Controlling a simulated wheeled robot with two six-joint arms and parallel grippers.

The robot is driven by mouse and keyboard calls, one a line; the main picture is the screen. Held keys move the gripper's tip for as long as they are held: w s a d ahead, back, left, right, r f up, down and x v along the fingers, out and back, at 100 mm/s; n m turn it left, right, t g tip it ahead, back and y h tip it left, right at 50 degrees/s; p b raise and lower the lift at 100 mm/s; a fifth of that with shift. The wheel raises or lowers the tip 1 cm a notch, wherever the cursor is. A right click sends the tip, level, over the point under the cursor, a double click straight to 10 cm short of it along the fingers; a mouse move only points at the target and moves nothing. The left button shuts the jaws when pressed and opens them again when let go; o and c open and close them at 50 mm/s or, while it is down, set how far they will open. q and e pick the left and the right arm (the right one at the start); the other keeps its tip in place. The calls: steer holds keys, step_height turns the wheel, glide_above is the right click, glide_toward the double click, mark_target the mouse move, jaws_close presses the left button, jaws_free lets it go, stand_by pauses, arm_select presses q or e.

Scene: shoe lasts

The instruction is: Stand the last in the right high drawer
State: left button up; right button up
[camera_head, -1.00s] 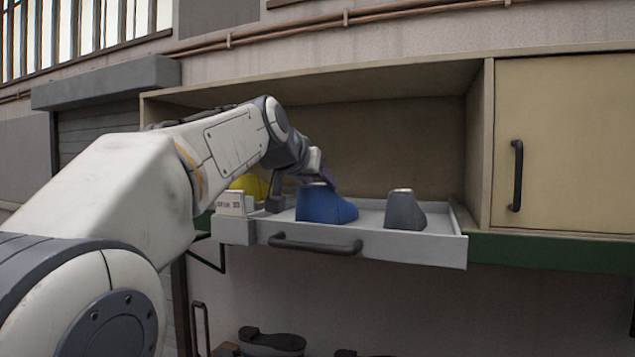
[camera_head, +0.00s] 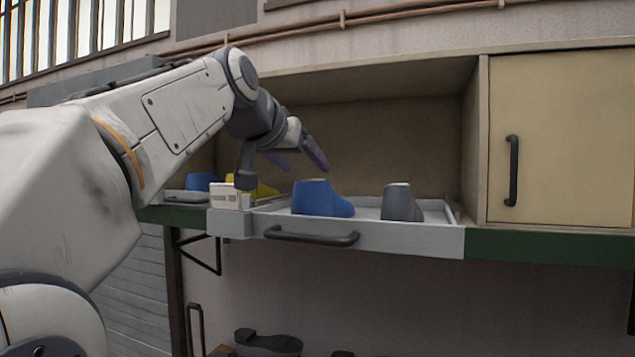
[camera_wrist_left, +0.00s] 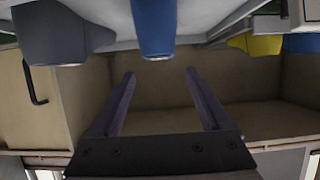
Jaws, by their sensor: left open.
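A blue last (camera_head: 320,199) stands in the open grey drawer (camera_head: 400,239), left of a grey last (camera_head: 401,203) that stands in the same drawer. My left gripper (camera_head: 302,162) is open and empty, above and just behind the blue last, apart from it. In the left wrist view, which looks inverted, the open fingers (camera_wrist_left: 160,88) have nothing between them, and the blue last (camera_wrist_left: 154,28) and grey last (camera_wrist_left: 62,30) hang at the top. My right gripper is not in view.
A yellow last (camera_head: 264,189) and another blue last (camera_head: 201,181) are to the left, behind a white labelled block (camera_head: 229,196). A closed cabinet door (camera_head: 560,140) is on the right. Dark shoe-shaped items (camera_head: 267,341) lie below. The cubby behind the drawer is empty.

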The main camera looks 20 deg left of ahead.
arm_select(q)
steer(key=v, duration=0.5)
steer(key=shift+s+r+b, duration=0.1)
steer(key=shift+s+b, duration=0.05)
steer(key=shift+b, duration=0.25)
